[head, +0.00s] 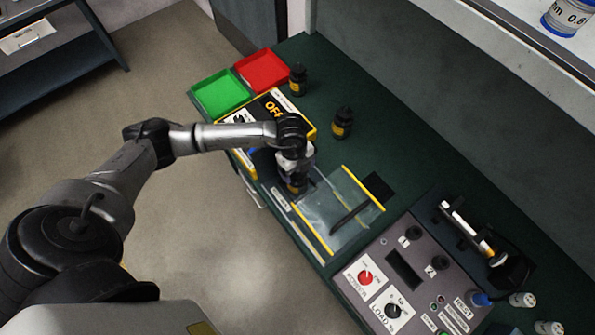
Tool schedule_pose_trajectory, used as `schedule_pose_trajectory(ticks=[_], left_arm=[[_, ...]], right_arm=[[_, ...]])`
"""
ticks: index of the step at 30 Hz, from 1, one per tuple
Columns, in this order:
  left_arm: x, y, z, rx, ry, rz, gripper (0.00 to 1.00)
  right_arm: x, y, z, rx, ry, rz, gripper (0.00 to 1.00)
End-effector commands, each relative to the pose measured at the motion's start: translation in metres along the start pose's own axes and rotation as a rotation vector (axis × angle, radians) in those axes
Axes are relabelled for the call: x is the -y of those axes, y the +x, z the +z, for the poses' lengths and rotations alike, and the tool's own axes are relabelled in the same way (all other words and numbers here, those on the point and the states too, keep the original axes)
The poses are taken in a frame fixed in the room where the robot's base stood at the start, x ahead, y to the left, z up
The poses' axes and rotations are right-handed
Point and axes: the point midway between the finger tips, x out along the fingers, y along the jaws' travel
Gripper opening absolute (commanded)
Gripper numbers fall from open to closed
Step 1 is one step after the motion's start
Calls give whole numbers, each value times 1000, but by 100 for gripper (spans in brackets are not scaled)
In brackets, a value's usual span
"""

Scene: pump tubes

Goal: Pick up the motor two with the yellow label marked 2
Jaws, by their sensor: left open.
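Two small black motors with yellow labels stand upright on the green bench: one (298,80) beside the red tray, the other (342,123) nearer the middle. A dark piece with a yellow band (295,187), which looks like a third motor, shows right under my left gripper (296,178). The numbers on the labels are too small to read. My left gripper points down at the left end of the clear panel and is open; its fingers are mostly hidden by the wrist. I cannot tell whether they touch the dark piece. My right gripper is out of view.
A green tray (219,93) and a red tray (262,69) sit at the bench's far end, by a yellow-edged box marked OFF (270,105). A clear panel (325,212) lies before a grey control box (405,268) with knobs.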

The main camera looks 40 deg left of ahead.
Motion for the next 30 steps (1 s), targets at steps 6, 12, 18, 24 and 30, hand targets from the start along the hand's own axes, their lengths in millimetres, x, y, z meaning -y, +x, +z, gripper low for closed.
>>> schedule_pose_trajectory(ticks=[6,12,18,24,30], left_arm=[[0,0,0,-1,0,0,72],[0,0,0,-1,0,0,53],[0,0,0,-1,0,0,34],[0,0,0,-1,0,0,15],[0,0,0,-1,0,0,0]], right_arm=[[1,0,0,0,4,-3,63],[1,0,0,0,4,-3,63],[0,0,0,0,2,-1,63],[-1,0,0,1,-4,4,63],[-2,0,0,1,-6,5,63]])
